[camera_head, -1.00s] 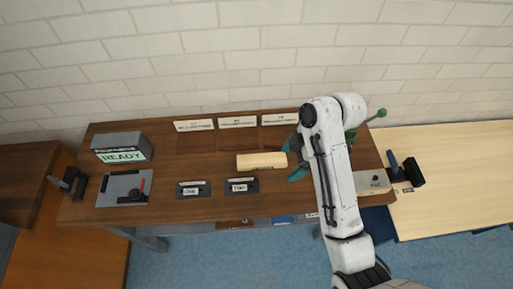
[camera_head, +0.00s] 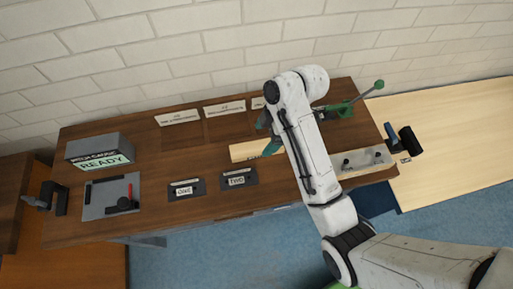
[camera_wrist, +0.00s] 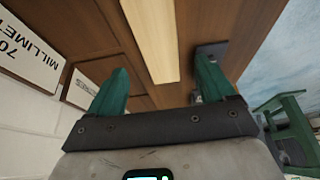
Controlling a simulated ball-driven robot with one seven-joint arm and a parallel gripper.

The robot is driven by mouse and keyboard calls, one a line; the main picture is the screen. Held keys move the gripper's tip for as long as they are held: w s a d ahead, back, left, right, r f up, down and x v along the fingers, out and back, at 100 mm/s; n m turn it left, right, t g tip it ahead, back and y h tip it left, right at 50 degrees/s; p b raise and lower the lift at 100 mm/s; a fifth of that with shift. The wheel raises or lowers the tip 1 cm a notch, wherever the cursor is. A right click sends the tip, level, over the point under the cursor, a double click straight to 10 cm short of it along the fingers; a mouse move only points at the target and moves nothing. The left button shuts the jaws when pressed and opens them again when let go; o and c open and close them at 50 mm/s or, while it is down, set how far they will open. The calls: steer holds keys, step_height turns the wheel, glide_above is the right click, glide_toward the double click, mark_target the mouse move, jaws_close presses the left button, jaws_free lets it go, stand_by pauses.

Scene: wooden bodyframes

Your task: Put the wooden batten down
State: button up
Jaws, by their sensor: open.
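The wooden batten (camera_head: 244,152) is a pale bar that appears to lie on the dark brown bench (camera_head: 215,185), right of its middle. Its right part is hidden behind my arm in the head view. In the wrist view the batten (camera_wrist: 155,35) runs away from me, with its near end close to the gap between my fingertips. My gripper (camera_head: 268,134) has green fingers and is open at the batten. In the wrist view my gripper (camera_wrist: 164,72) shows one finger on each side of the batten, with visible gaps.
A READY display box (camera_head: 100,151), a grey plate with a red handle (camera_head: 112,195) and holders ONE (camera_head: 186,189) and TWO (camera_head: 238,179) stand left. Labelled plates (camera_head: 225,110) line the back. A green lever device (camera_head: 340,110) and pale knobbed plate (camera_head: 362,160) are right.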

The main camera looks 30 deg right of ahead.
mark_target(257, 147)
steer(key=shift+p+x, duration=0.35)
steer(key=shift+x, duration=2.3)
steer(key=c, duration=1.3)
steer(key=shift+r, duration=0.1)
